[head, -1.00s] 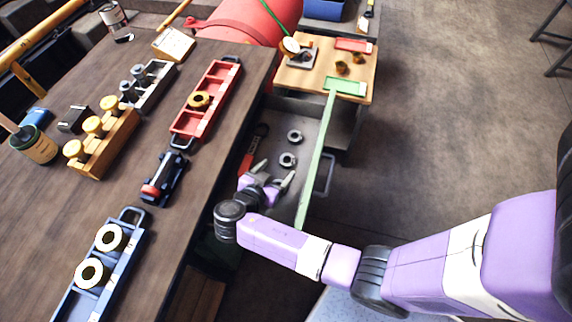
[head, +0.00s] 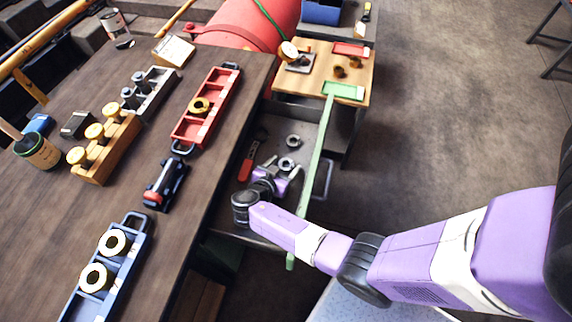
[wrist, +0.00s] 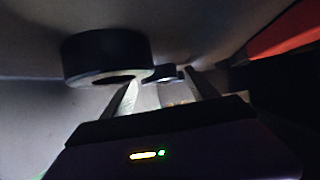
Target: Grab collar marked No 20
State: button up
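Two grey ring collars lie in the open drawer. The nearer collar (head: 287,163) is at the tips of my gripper (head: 283,168), and the farther collar (head: 293,140) lies just beyond. No number is readable on either. In the wrist view, my gripper (wrist: 165,92) has its fingers apart with nothing held between them. A large dark collar (wrist: 88,58) shows left of the left finger, and a second, smaller-looking ring (wrist: 166,73) shows beyond, between the fingertips. I cannot tell whether either finger touches a collar.
The drawer (head: 265,122) also holds a red-handled tool (head: 252,160) at its left. A green bar (head: 314,165) runs along the drawer's right side. The workbench (head: 60,215) at left carries a red tray (head: 207,108), a blue tray (head: 108,275) and a wooden block with yellow-topped pegs (head: 105,150).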

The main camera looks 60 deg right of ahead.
grip_shut()
jog(key=shift+r, duration=0.1)
